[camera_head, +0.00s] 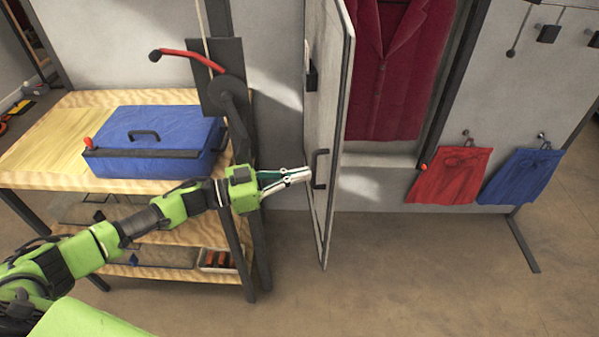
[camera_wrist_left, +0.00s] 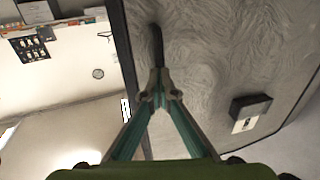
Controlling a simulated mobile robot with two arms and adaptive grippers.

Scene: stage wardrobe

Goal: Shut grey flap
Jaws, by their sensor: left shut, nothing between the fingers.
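The grey flap (camera_head: 333,110) stands open, swung out from the grey wall and seen nearly edge-on in the head view. A dark handle (camera_head: 320,168) sits on its lower part. In the left wrist view the flap (camera_wrist_left: 215,60) fills the right side, with the handle (camera_wrist_left: 156,45) just beyond my fingertips. My left gripper (camera_head: 308,174) is shut and empty, its tips close to the handle on the flap's left face. I cannot tell whether they touch. A dark box-like fitting (camera_wrist_left: 249,110) is also on the flap. My right gripper is out of view.
A dark red jacket (camera_head: 388,70) hangs in the opening behind the flap. The floor in front (camera_head: 430,270) is clear.

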